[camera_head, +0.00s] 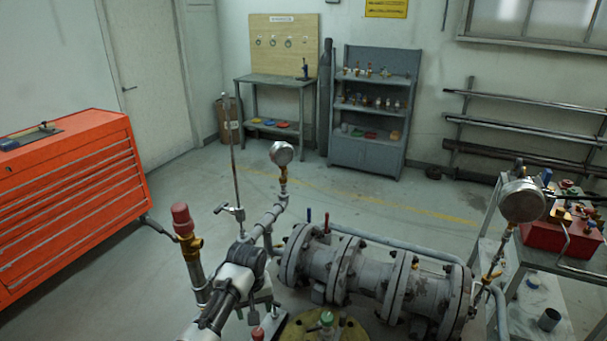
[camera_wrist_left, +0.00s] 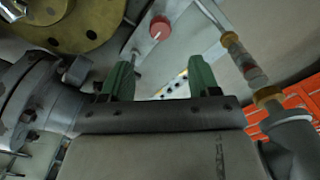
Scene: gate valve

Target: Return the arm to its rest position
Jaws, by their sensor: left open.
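My left arm (camera_head: 228,295) comes in from the bottom of the head view, left of the middle, and reaches in among the pipes. Its fingertips are hard to make out there. In the left wrist view my left gripper (camera_wrist_left: 160,75) shows two green fingers set wide apart, with nothing between them. A red knob on a thin stem (camera_wrist_left: 160,28) shows beyond the gap between the fingers. A yellow flange (camera_wrist_left: 68,22) is at the upper left of that view, and it also shows at the bottom of the head view (camera_head: 352,331). My right gripper is not in view.
A grey flanged pipe (camera_head: 375,276) runs right of my arm. A red-capped relief valve (camera_head: 184,222) and a gauge (camera_head: 281,153) rise close by. An orange tool chest (camera_head: 75,205) stands left, a cart (camera_head: 540,262) right. Open floor (camera_head: 400,200) lies behind.

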